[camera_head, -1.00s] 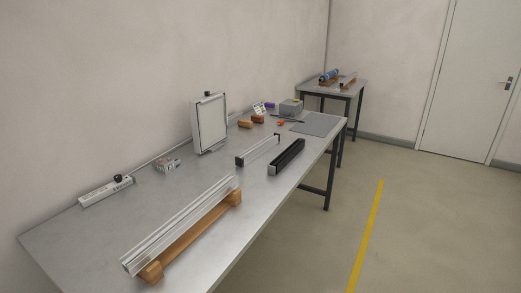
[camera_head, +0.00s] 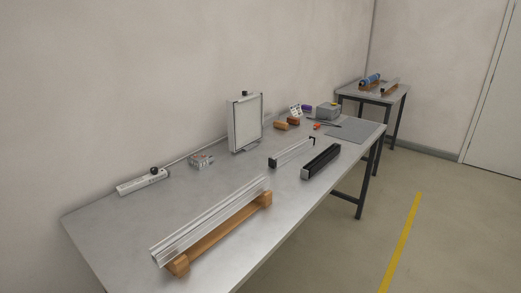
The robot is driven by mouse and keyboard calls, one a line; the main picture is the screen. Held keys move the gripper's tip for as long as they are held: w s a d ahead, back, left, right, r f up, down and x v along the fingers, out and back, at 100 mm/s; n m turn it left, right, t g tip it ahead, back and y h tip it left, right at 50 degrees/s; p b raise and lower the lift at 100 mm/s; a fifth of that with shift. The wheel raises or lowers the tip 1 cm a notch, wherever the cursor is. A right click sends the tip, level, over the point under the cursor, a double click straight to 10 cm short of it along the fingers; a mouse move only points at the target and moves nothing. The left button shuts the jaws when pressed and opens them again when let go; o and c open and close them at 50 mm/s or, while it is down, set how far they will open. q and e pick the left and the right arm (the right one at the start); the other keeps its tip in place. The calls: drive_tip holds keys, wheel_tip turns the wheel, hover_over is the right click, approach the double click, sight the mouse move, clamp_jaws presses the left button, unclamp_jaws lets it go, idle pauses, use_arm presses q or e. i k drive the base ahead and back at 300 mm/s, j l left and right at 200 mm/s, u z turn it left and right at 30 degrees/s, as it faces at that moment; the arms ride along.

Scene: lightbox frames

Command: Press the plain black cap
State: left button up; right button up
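A small black knob-like piece (camera_head: 244,93) sits on the top edge of the upright white light box (camera_head: 243,122) near the wall. A round black piece (camera_head: 154,170) sits on the white power strip (camera_head: 142,182) at the left back of the table. A small black end piece (camera_head: 312,139) shows at the far end of a silver rail (camera_head: 291,152). Which of these is the plain black cap I cannot tell at this size. Neither gripper is in view.
The long grey table (camera_head: 215,232) holds silver profiles on a wooden cradle (camera_head: 222,232), a black bar (camera_head: 321,161), a small box (camera_head: 202,160), wooden blocks and a grey mat (camera_head: 356,131). A second table (camera_head: 373,94) stands behind. Floor at right is clear.

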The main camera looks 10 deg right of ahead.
sight(271, 162)
drive_tip(key=i+l+u, duration=0.25)
drive_tip(key=u, duration=0.25)
drive_tip(key=i+l+u, duration=0.2)
drive_tip(key=l+u, duration=0.3)
